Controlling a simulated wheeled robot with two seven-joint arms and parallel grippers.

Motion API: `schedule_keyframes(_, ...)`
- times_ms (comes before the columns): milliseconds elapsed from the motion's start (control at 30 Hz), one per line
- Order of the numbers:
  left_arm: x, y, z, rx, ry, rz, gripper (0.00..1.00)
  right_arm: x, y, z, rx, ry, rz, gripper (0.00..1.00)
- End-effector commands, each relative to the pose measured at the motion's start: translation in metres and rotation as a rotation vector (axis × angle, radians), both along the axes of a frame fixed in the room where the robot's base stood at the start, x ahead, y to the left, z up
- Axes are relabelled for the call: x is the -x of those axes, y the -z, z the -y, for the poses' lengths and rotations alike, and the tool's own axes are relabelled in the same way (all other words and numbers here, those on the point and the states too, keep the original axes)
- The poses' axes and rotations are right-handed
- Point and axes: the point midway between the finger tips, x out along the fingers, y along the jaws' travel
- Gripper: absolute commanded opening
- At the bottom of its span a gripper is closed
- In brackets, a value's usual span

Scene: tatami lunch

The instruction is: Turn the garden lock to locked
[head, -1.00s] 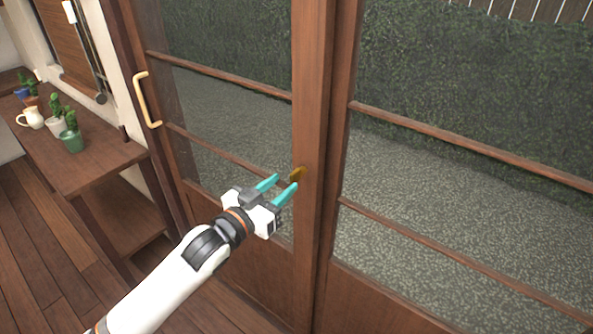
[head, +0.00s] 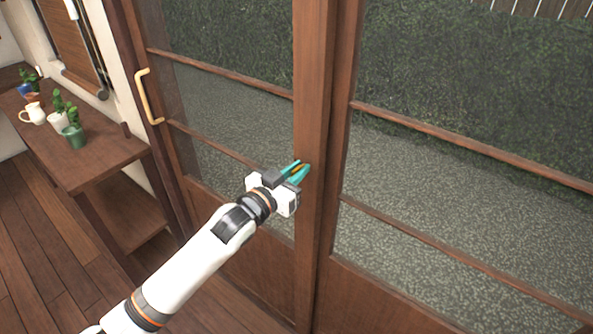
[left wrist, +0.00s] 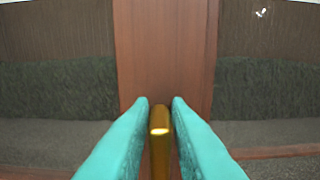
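The garden lock is a small brass piece (head: 298,169) on the wooden door stile, and most of it is hidden by my fingers in the head view. In the left wrist view the brass lock (left wrist: 159,140) stands upright between the teal fingers. My left gripper (head: 300,171) is at the stile with one finger on each side of the lock. In the left wrist view the left gripper (left wrist: 160,112) shows narrow gaps beside the brass, so the fingers look apart from it. My right gripper is not in view.
The glazed sliding doors have a wooden stile (head: 313,90) and a pale pull handle (head: 147,97) at left. A wooden bench (head: 100,160) with a white pitcher (head: 34,114) and potted cacti (head: 73,134) stands at left. Gravel and hedge lie behind the glass.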

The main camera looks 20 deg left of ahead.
Motion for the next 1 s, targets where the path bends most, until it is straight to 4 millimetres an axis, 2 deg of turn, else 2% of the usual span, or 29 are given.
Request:
schedule_keyframes(267, 0.000, -0.001, 0.000, -0.026, 0.000, 0.010, 0.00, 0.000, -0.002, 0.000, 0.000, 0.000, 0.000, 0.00)
schedule_keyframes(467, 0.000, -0.002, 0.001, -0.112, 0.001, 0.042, 0.00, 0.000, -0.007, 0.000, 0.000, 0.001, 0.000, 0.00)
schedule_keyframes(1000, 0.001, 0.000, 0.004, -0.568, 0.000, 0.206, 0.00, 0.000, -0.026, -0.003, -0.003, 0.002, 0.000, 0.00)
